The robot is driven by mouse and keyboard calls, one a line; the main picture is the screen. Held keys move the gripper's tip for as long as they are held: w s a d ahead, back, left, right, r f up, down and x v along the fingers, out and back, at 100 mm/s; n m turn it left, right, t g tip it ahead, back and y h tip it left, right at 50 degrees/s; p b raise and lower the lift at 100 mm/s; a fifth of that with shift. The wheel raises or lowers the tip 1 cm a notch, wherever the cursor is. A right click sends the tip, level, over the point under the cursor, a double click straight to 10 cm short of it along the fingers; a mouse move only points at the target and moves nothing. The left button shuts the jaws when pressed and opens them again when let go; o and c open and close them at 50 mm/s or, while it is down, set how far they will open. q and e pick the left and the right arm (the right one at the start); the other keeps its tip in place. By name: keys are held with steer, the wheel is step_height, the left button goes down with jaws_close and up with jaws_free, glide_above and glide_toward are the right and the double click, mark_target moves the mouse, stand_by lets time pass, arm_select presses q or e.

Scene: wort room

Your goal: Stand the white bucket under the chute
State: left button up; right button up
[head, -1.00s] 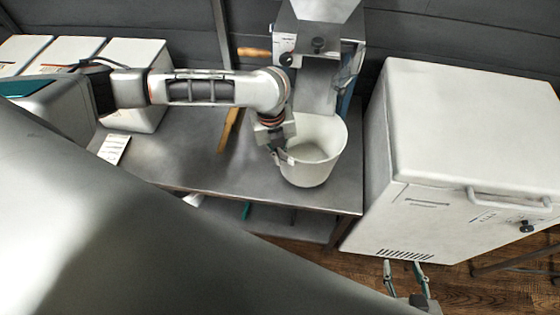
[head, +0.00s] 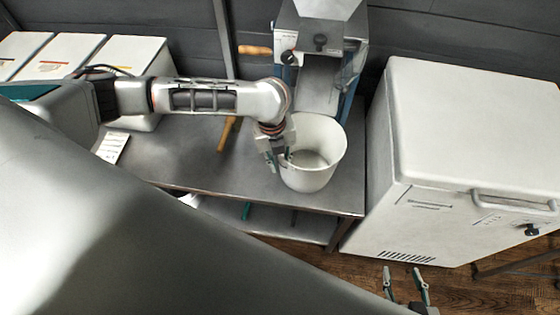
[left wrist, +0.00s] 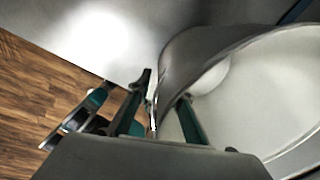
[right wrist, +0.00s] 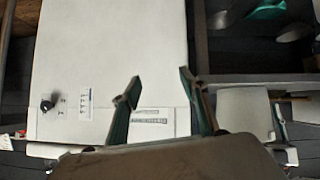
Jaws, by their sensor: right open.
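The white bucket (head: 322,178) stands upright on the steel table, at the foot of the grey metal chute (head: 318,82) of the machine behind it. Its back rim meets the chute's lower end in the head view; how far the chute reaches over it I cannot tell. My left gripper (head: 278,158) is open at the bucket's left rim. In the left wrist view its fingers (left wrist: 165,90) are spread, with the bucket's wall (left wrist: 205,50) between them, one finger outside and one inside. My right gripper (head: 404,274) is open and empty, low in front of the white cabinet.
The steel table (head: 220,178) has bare room left of the bucket. The white cabinet (head: 470,130) stands close on the right. White bins (head: 140,60) stand at the back left. A wooden-handled tool (head: 254,50) is beside the machine.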

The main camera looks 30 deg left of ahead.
arm_select(q)
steer(key=r, duration=0.2)
steer(key=r+p, duration=0.1)
steer(key=r, duration=0.1)
steer(key=r+p, duration=0.1)
steer(key=r, duration=0.2)
steer(key=shift+a, duration=0.3)
steer(key=r, duration=0.1)
steer(key=r+p, duration=0.1)
steer(key=r, duration=0.1)
steer(key=r+p, duration=0.1)
steer(key=r, duration=0.1)
steer(key=shift+s+a+r, duration=0.15)
steer(key=shift+s+a, duration=0.1)
steer(key=shift+a, duration=0.05)
arm_select(e)
steer(key=shift+s+a+r, duration=0.2)
steer(key=shift+a+r, duration=0.05)
steer(key=shift+r, duration=0.35)
steer(key=shift+s+a+r, duration=0.15)
steer(key=shift+a+r, duration=0.1)
steer(key=shift+r, duration=0.35)
steer(key=shift+w+d+r, duration=0.1)
steer(key=shift+w+r, duration=0.1)
